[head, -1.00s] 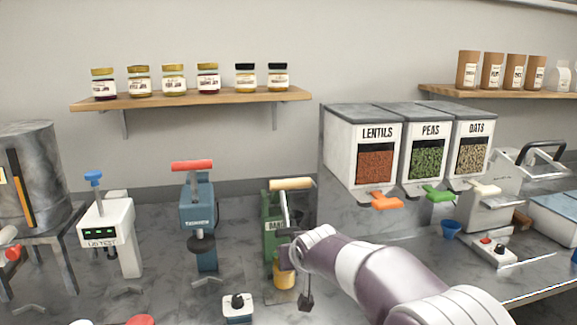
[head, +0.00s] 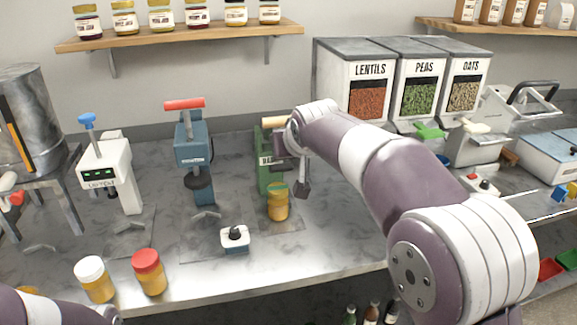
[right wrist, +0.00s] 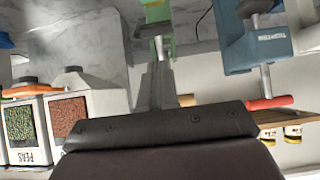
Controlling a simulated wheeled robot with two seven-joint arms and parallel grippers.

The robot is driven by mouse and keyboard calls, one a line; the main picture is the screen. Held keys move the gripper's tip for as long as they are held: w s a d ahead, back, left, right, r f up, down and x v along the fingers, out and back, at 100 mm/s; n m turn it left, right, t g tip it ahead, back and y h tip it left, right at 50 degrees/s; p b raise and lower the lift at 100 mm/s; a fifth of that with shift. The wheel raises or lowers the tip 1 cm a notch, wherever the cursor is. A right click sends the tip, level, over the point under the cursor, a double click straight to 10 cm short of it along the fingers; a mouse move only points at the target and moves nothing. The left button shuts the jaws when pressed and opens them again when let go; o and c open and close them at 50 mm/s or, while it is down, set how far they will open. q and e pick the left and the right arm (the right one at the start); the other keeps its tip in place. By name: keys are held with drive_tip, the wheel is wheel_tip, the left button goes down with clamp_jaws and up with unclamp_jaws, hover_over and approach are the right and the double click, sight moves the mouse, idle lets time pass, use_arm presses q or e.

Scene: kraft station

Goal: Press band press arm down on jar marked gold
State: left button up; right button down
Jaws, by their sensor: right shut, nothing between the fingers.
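The green band press (head: 264,170) stands on the counter, with its cream handle (head: 272,122) up and level. My right gripper (right wrist: 155,88) is shut and empty. In the head view my right wrist is beside the handle's right end and covers part of it and of the press. Contact with the handle cannot be told. In the right wrist view the green press (right wrist: 157,12) shows at the top. My left gripper is out of view; only my left arm shows at bottom left.
A blue press with a red handle (head: 192,150) and a white machine (head: 110,175) stand left of the band press. A small knob box (head: 235,238), a white-lidded jar (head: 94,279) and a red-lidded jar (head: 149,272) are in front. Food dispensers (head: 365,80) stand behind right.

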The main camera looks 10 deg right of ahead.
drive_tip(key=shift+s+r, duration=0.25)
drive_tip(key=shift+r, duration=0.9)
drive_tip(key=s+f+g, duration=0.2)
drive_tip(key=s+f, duration=0.2)
drive_tip(key=f, duration=0.5)
drive_tip(key=s+d+f+g+p, duration=0.1)
drive_tip(key=s+f+g, duration=0.1)
drive_tip(key=s+f, duration=0.3)
drive_tip(key=s+d+f+g+p, duration=0.1)
drive_tip(key=s+f, duration=0.4)
drive_tip(key=s, duration=0.6)
drive_tip(key=s+d+f+g+p, duration=0.1)
drive_tip(key=s+d+f+g, duration=0.1)
drive_tip(key=s+f, duration=0.3)
drive_tip(key=s+g, duration=0.1)
drive_tip(key=s, duration=0.2)
drive_tip(key=shift+s+d+g, duration=0.15)
drive_tip(key=shift+s+g, duration=0.05)
drive_tip(key=shift+g, duration=0.1)
